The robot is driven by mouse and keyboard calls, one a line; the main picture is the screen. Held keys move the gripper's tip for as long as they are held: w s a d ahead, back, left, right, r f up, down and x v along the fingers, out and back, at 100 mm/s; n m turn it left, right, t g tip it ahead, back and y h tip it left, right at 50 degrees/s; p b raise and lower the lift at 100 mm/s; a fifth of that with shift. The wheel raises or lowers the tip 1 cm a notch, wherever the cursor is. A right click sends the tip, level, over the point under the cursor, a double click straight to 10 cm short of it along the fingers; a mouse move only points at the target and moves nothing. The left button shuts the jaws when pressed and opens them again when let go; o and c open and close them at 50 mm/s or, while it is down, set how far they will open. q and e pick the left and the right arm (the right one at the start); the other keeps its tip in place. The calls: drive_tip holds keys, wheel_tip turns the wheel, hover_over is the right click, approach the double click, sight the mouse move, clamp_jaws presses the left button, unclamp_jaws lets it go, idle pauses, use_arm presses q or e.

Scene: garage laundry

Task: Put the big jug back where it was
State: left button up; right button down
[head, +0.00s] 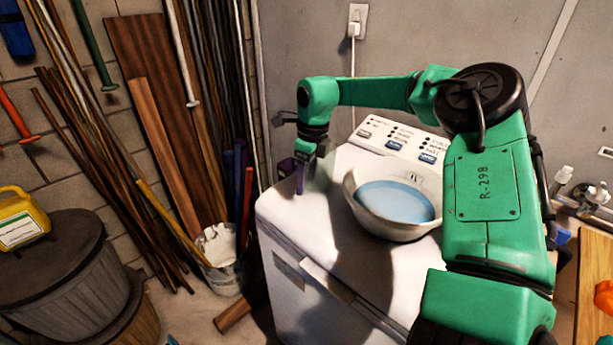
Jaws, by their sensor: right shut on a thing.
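My right gripper (303,168) points down above the back left corner of the white washing machine (287,225). It is shut on a small dark purple thing (286,168), mostly hidden by the fingers. I cannot tell if this is the big jug, or whether it touches the machine's top. A yellow jug (20,218) with a white label stands upright on a dark round lidded bin (62,245) at the far left, well away from the gripper. My left gripper is not in view.
A pale basin (372,220) with a blue inside sits on the machine, right of the gripper. Poles and boards (150,130) lean on the left wall. A white bucket (222,255) stands on the floor left of the machine. An outlet (355,22) with a cord is behind.

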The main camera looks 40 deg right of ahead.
drive_tip(key=shift+f, duration=0.1)
unclamp_jaws()
drive_tip(key=r, duration=0.4)
drive_tip(key=s+r, duration=0.1)
drive_tip(key=r, duration=0.7)
drive_tip(key=shift+s+d+r+b, duration=0.15)
drive_tip(key=shift+b, duration=0.2)
